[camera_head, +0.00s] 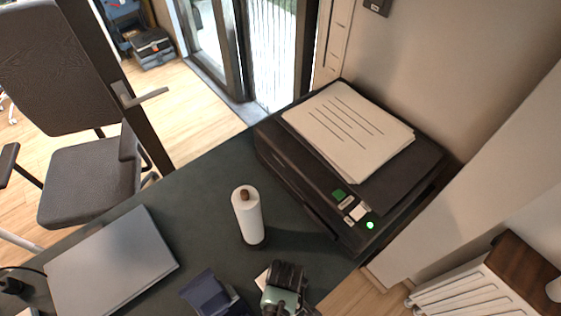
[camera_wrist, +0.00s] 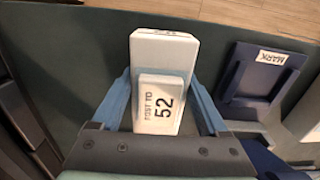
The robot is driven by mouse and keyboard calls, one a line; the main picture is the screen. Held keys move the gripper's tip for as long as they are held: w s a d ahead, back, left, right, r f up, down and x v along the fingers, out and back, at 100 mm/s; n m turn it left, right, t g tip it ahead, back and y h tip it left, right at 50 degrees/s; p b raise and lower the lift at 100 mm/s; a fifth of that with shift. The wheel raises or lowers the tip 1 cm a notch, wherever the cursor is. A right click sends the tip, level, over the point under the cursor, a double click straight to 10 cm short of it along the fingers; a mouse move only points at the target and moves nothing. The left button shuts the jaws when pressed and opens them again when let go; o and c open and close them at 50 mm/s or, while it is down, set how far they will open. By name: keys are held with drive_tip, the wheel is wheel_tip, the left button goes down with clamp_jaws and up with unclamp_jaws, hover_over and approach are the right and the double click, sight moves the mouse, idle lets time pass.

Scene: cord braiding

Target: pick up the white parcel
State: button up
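The white parcel (camera_wrist: 165,50) is a pale box seen in the wrist view, with a smaller white block (camera_wrist: 160,105) in front of it printed "52" and sideways lettering. My gripper (camera_wrist: 161,78) has its two blue fingers spread, one on each side of the parcel. The fingertips look close to the parcel's sides; I cannot tell whether they touch. In the head view my gripper (camera_head: 283,292) is at the bottom edge of the picture, and a pale corner (camera_head: 262,280) shows just left of it. The rest there is hidden by my gripper.
A dark blue tray marked "MARK" (camera_wrist: 251,92) lies right of the parcel and shows in the head view (camera_head: 208,293). A white cylinder (camera_head: 249,220) stands on the dark desk (camera_head: 195,190). A printer (camera_head: 295,180) is at right, a grey laptop (camera_head: 112,262) at left.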

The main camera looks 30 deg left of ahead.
drive_tip(key=c, duration=0.7)
drive_tip(key=shift+c, duration=0.2)
